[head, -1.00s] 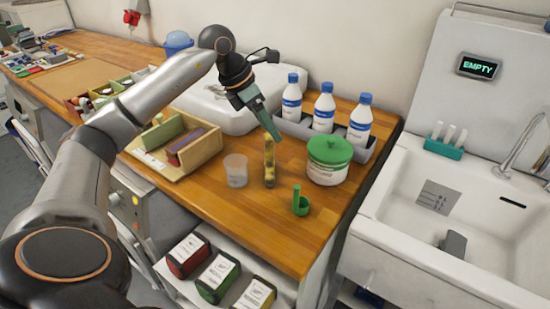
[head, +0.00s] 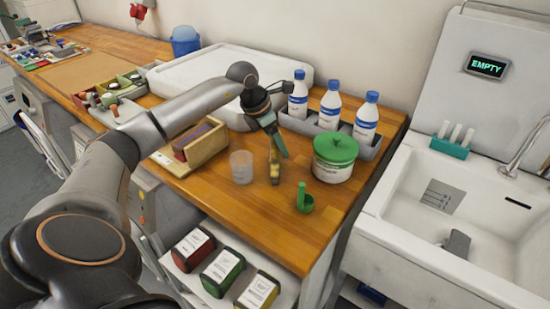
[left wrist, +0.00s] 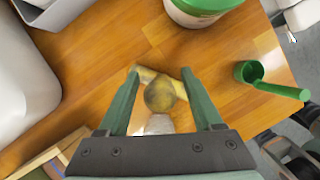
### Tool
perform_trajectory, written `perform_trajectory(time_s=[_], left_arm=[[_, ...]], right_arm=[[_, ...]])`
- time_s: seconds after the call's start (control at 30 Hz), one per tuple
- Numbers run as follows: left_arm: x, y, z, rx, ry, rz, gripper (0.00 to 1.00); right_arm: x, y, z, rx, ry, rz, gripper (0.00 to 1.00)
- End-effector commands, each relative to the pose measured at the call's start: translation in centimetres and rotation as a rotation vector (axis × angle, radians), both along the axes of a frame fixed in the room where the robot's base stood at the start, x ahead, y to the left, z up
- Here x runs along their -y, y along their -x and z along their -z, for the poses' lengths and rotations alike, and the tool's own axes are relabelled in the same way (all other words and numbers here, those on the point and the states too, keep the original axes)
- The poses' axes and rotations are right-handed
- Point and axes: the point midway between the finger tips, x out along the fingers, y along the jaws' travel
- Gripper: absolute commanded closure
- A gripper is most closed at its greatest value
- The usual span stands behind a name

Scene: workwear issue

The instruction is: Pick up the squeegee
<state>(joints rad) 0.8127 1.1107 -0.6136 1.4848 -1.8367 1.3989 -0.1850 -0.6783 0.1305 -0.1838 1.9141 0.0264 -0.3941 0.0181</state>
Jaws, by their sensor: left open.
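A slim, mottled yellow-brown upright tool (head: 274,172), which I take to be the squeegee, stands on the wooden worktop. In the left wrist view I look down on its rounded dark yellow end (left wrist: 160,94), with a pale yellow bar (left wrist: 147,75) showing behind it. My left gripper (head: 276,152) is open over its upper part. In the wrist view the rounded end lies between the two green fingers (left wrist: 161,76), with gaps on both sides. Its upper part is partly hidden by the fingers in the head view. My right gripper is not in view.
A clear cup (head: 241,167) stands close left of the tool. A green-lidded tub (head: 334,170) and a green scoop (head: 305,202) stand to the right. Several bottles sit in a grey tray (head: 371,153) behind. The front worktop (head: 270,230) is clear.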

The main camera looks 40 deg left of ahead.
Motion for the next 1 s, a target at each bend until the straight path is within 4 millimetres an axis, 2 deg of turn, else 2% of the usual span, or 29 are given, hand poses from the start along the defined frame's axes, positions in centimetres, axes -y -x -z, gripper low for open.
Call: perform_trajectory(time_s=[0.13, 0.37, 0.9, 0.97, 1.0], left_arm=[[0.22, -0.44, 1.16, 0.000, -0.001, 0.002, 0.33], [0.21, -0.48, 1.27, 0.001, -0.001, 0.001, 0.33], [0.19, -0.46, 1.21, 0.001, -0.001, 0.001, 0.94], [0.19, -0.47, 1.21, 0.001, -0.001, 0.001, 1.00], [0.19, -0.47, 1.20, 0.001, -0.001, 0.001, 1.00]], right_arm=[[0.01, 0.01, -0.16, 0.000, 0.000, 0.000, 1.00], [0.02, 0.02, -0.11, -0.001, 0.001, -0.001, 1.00], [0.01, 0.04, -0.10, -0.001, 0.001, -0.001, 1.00], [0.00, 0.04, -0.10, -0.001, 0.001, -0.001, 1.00], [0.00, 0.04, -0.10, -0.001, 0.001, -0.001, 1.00]])
